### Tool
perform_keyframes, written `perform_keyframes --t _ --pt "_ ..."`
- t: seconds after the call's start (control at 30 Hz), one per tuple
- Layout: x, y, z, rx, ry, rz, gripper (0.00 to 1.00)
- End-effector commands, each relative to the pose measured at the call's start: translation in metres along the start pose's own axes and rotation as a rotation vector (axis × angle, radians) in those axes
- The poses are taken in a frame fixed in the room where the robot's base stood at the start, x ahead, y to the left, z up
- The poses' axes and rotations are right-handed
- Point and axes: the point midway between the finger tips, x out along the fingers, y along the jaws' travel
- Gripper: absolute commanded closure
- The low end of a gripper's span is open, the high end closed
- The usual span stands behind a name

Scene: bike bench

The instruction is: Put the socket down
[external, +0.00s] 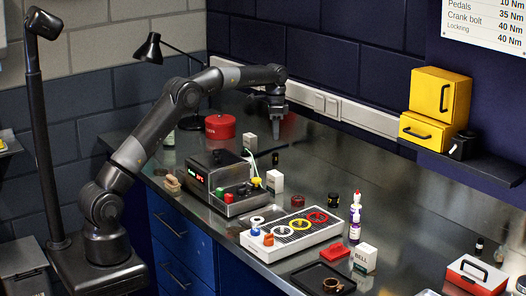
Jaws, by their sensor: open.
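I cannot pick out the socket for certain in this view.
A control box (226,183) with coloured knobs and a white tray (290,235) with coloured rings fill the middle. A red tin (220,127), white cartons (275,181), a bottle (355,217) and a black tray (300,276) stand around. The back right bench is clear.

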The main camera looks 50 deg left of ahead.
Motion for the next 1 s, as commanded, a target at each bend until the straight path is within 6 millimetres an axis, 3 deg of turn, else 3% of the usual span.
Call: perform_keyframes --t 0.13,0.47,0.67,1.0 --pt "-0.021 -0.001 0.000 0.000 0.001 -0.001 0.57" --pt "-0.041 0.005 0.003 -0.009 0.007 -0.006 0.57" --pt "-0.084 0.035 0.025 -0.061 0.045 -0.038 0.57" --pt "-0.145 0.112 0.092 -0.187 0.136 -0.094 0.57"
